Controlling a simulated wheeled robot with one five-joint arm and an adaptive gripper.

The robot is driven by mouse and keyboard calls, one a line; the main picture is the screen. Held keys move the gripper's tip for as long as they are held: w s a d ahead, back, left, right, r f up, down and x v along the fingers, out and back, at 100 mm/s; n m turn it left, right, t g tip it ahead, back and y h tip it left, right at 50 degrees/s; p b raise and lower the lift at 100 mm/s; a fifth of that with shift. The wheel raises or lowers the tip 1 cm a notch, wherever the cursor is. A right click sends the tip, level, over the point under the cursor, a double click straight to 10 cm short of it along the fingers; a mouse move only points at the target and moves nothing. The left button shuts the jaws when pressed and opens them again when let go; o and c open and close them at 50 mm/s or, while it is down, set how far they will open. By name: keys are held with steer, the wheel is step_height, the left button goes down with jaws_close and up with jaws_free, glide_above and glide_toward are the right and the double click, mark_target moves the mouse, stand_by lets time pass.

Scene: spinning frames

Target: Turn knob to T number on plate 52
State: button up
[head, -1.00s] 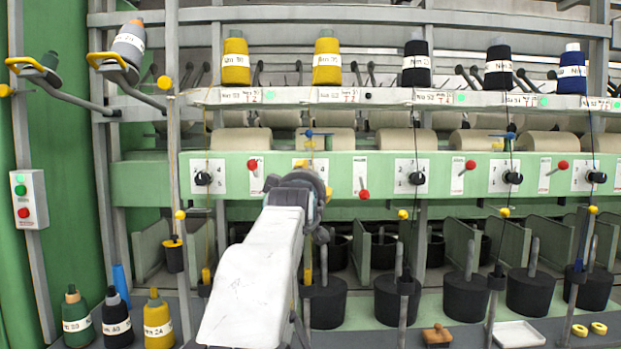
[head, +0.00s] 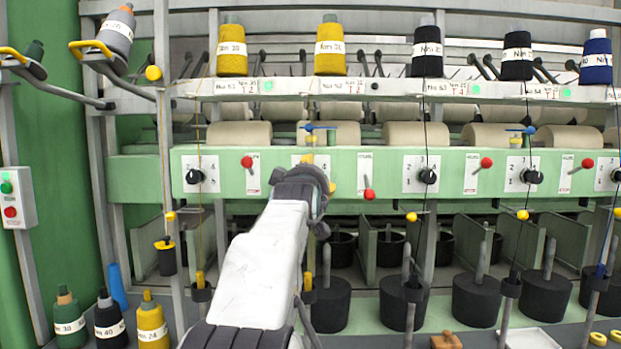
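Black dial knobs on white numbered plates line the green rail. One knob (head: 194,176) is left of my arm, and others are to the right, at the centre-right (head: 428,176) and farther right (head: 532,177). My gripper (head: 310,188) is in front of the second dial plate (head: 298,160); that plate's knob is hidden behind it. My fingers are not clearly visible, so their opening and any contact cannot be told. Number labels run along the white shelf above; the label over my gripper (head: 345,86) seems to read 52, and its T number is too small to read surely.
Red-knobbed levers (head: 247,162) stand between the dials, one pointing down (head: 369,194). Several bobbins sit on the shelf. Black cans (head: 404,302) stand below. Cones (head: 152,322) are at lower left.

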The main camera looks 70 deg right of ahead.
steer(key=shift+a, duration=0.1)
steer(key=shift+c, duration=0.2)
jaws_close()
